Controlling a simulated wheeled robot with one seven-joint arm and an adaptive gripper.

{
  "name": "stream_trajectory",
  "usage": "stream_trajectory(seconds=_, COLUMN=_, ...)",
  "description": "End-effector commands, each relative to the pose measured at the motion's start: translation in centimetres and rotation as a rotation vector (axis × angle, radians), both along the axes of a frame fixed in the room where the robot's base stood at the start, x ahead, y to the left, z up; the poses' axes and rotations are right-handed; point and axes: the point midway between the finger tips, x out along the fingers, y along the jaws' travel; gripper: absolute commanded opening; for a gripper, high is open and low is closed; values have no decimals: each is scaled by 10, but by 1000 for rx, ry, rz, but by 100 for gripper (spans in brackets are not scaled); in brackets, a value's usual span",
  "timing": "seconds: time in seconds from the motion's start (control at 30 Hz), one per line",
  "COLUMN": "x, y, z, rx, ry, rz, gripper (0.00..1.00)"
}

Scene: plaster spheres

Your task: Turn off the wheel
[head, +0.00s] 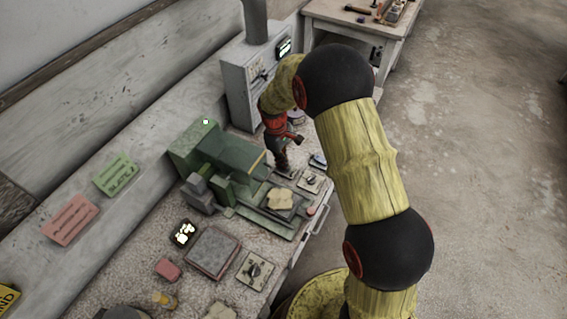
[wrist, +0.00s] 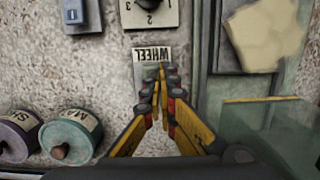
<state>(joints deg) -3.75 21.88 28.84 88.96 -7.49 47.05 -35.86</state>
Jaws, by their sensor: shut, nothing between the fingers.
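A plate with a "WHEEL" label (wrist: 152,56) shows upside down in the wrist view. In the head view my gripper (head: 282,168) points down beside the green machine, left of a small dial plate (head: 311,181).
Two round labelled pieces (wrist: 70,137) are lower left. The green machine (head: 225,160) bears a tan slab (head: 279,199). A grey cabinet (head: 240,90) stands behind. Another dial (head: 255,270) is nearer.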

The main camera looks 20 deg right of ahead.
Motion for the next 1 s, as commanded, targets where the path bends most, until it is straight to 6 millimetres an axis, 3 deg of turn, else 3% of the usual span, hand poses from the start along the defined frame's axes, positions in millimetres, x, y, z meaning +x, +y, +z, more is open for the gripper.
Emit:
stream_trajectory(seconds=0.5, x=-9, y=-8, z=-13, rx=73, ry=-72, rz=-1, gripper=0)
stream_trajectory(seconds=1.0, x=3, y=5, z=-11, rx=76, ry=-76, rz=0, gripper=0)
